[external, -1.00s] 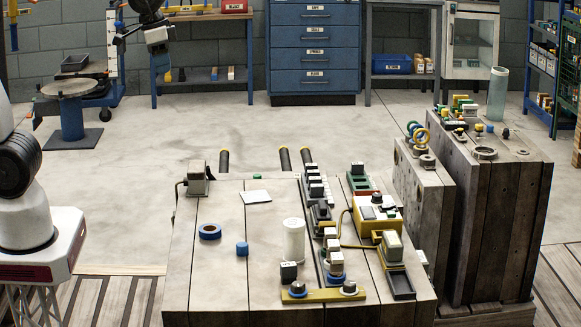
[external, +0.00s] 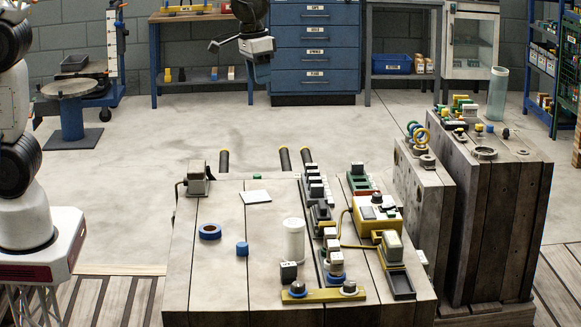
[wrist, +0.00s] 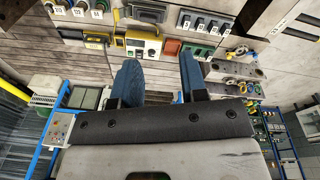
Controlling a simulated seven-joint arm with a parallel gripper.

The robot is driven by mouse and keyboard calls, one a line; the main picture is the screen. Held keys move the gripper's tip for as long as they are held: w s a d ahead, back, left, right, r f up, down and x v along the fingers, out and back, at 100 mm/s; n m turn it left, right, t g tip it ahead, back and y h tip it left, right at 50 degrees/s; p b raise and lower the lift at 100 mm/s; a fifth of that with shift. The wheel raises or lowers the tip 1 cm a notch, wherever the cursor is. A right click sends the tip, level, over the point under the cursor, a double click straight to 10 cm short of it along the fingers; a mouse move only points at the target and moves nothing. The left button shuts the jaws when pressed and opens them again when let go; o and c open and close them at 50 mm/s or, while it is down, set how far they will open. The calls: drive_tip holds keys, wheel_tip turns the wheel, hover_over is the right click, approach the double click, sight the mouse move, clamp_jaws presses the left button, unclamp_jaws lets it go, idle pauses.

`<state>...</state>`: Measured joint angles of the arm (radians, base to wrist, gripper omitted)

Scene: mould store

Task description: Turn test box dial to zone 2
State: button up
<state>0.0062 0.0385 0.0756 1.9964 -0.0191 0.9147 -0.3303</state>
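The yellow test box (external: 377,219) sits on the right part of the large block's top, with a dark dial on its upper face and a cable at its left. In the wrist view, a yellow-and-white box (wrist: 143,46) with a small display and a dark knob appears beyond the fingers. The dial's pointer and zone marks are too small to read. My gripper (external: 261,68) is high up in the external view, over the back of the room and far from the box. Its two blue fingers (wrist: 160,85) are apart with nothing between them.
On the same block top stand a white cylinder (external: 293,239), a blue ring (external: 210,232), a blue cylinder (external: 242,249) and a row of switches (external: 314,185). Two taller blocks (external: 500,200) stand at the right. The air above the block's left part is clear.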

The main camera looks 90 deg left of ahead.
drive_tip(key=w+f+n, duration=0.1)
drive_tip(key=w+f, duration=0.3)
drive_tip(key=w, duration=0.4)
drive_tip(key=w+f+n, duration=0.1)
drive_tip(key=w+f, duration=0.4)
drive_tip(key=w, duration=0.2)
drive_tip(key=n+g, duration=0.1)
approach(377, 195)
drive_tip(key=shift+s+a+f, duration=0.15)
drive_tip(key=shift+s, duration=0.05)
drive_tip(key=shift+w+f+n, duration=0.3)
drive_tip(key=shift+f, duration=0.1)
drive_tip(key=shift+f, duration=3.9)
drive_tip(key=shift+c, duration=0.5)
drive_tip(key=c, duration=0.5)
drive_tip(key=shift+c, duration=0.2)
